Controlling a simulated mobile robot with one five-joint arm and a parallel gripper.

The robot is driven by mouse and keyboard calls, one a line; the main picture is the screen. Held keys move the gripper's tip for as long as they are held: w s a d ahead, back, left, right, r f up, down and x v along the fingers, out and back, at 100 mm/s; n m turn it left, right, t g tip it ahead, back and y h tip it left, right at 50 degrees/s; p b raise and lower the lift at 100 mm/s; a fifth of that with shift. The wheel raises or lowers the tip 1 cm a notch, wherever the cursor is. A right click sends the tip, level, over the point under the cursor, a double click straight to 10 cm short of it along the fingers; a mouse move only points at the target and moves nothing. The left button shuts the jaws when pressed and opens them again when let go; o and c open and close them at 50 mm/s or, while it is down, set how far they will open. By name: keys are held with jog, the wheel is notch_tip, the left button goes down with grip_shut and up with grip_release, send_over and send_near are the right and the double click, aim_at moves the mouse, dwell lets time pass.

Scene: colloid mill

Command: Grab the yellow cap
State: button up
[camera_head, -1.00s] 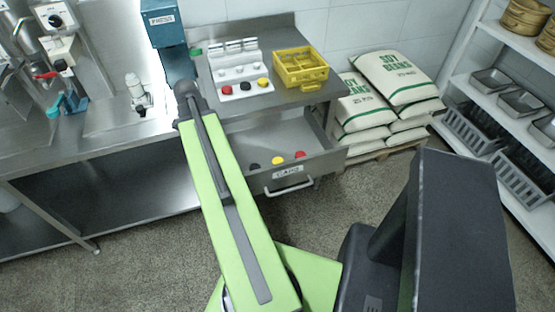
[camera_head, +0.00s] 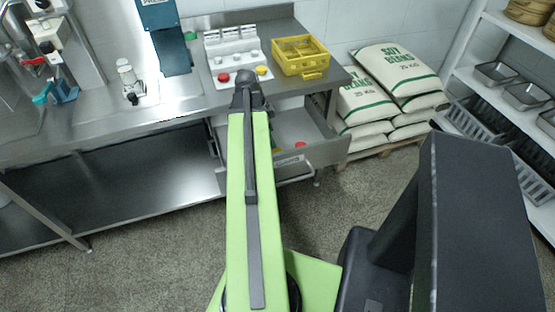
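The open drawer (camera_head: 322,148) under the steel counter holds a red cap (camera_head: 300,144). A small part of a yellow cap (camera_head: 276,150) shows in it, just right of my green arm. My arm crosses in front of the drawer's left part and hides its label and any black cap there. Another yellow cap (camera_head: 262,70) is on the white stand (camera_head: 228,54) on the counter, beside a red one (camera_head: 223,77). My gripper cannot be made out; it is hidden beyond the dark joint at my arm's far end.
A yellow crate (camera_head: 302,66) stands on the counter right of the stand. Soy bean sacks (camera_head: 393,80) are stacked right of the drawer. The floor (camera_head: 140,260) at front left is clear.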

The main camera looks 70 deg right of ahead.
jog(key=b+x, duration=0.2)
jog(key=x, duration=0.1)
jog(key=shift+s+f, duration=0.1)
jog(key=shift+f, duration=0.25)
jog(key=b+x, duration=0.5)
jog(key=shift+w+d+f, duration=0.1)
jog(key=shift+w+f, duration=0.1)
jog(key=shift+f, duration=0.1)
jog(key=shift+r, duration=0.2)
jog(key=shift+c, duration=0.4)
jog(key=c, duration=1.3)
notch_tip(320, 180, up, 10)
jog(key=p, duration=1)
